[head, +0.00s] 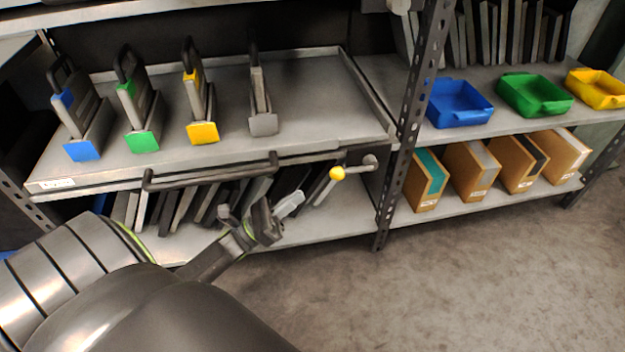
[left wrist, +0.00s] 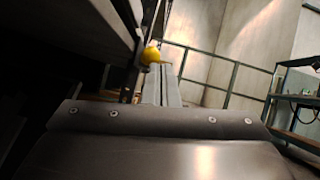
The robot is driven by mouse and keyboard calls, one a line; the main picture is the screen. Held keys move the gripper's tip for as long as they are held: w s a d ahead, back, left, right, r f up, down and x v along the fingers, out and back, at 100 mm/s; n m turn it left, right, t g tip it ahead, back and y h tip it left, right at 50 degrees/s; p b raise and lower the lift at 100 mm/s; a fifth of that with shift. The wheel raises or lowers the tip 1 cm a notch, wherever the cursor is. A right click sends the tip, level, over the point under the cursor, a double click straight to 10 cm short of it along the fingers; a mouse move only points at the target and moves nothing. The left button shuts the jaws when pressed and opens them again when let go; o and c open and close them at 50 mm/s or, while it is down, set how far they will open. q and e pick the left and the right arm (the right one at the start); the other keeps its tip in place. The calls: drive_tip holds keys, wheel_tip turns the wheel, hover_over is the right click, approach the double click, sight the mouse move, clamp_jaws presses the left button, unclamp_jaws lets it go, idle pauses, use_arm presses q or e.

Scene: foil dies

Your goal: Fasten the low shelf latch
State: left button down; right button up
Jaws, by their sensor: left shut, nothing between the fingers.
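The low shelf (head: 215,155) is a grey pull-out tray with a dark bar handle along its front edge. Its latch has a yellow ball knob (head: 337,173) on a short arm that reaches right to a grey pivot (head: 370,162) at the shelf's right front. My left gripper (head: 290,204) is shut and empty, below the front edge and left of the knob, apart from it. In the left wrist view the yellow knob (left wrist: 152,55) shows just beyond my gripper's fingers (left wrist: 165,88). Whether the latch has caught is not clear. My right gripper is not in view.
Dies with blue, green, yellow and grey ends stand on the tray. Dark and light plates (head: 190,208) fill the space beneath it. A perforated post (head: 408,120) stands right of the latch. Coloured bins (head: 535,93) and cardboard boxes lie farther right. The floor (head: 450,280) in front is clear.

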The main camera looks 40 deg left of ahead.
use_arm(q)
drive_tip(key=shift+v, duration=1.15)
drive_tip(key=shift+s+r, duration=0.1)
drive_tip(key=shift+r, duration=0.2)
